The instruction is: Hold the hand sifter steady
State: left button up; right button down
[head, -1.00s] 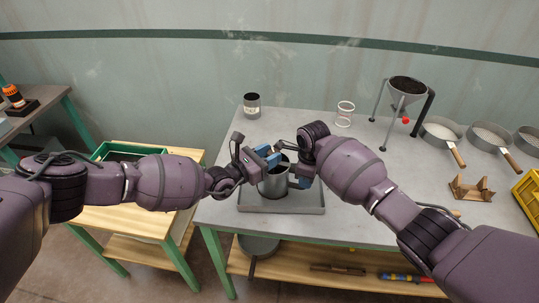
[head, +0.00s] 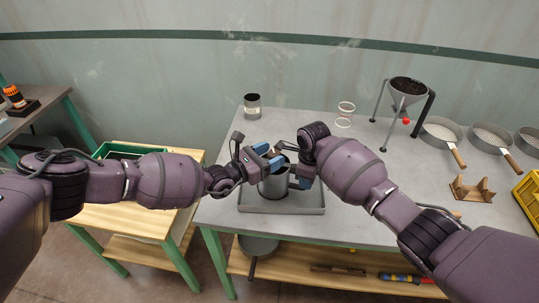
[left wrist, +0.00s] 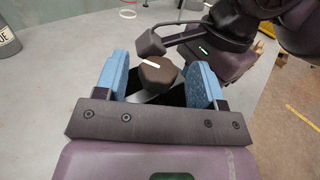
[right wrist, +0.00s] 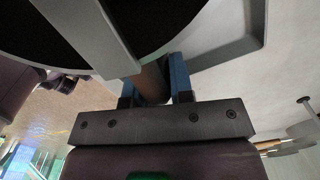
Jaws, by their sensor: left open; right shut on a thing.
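The hand sifter (head: 273,186) is a grey metal cup standing upright over a grey tray (head: 300,211). My right gripper (head: 304,174) is shut on its brown handle (right wrist: 152,82) at the cup's right side. The right wrist view also shows the sifter's grey rim and crossbar (right wrist: 100,35) over a dark inside. My left gripper (head: 269,156) is open above the sifter's top. In the left wrist view, a dark brown knob (left wrist: 157,74) with a white mark sits between its blue fingers, with gaps on both sides. The sifter's contents are hidden.
A labelled grey can (head: 252,106) and a clear ring-shaped container (head: 345,114) stand behind. A funnel on a stand (head: 405,95), pan sieves (head: 441,130) and a wooden rest (head: 471,189) are at the right. The tabletop (head: 350,155) right of the tray is partly clear.

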pick_arm(q)
jog(key=v, duration=1.2)
pick_arm(e)
jog(key=c, duration=0.9)
grip_release()
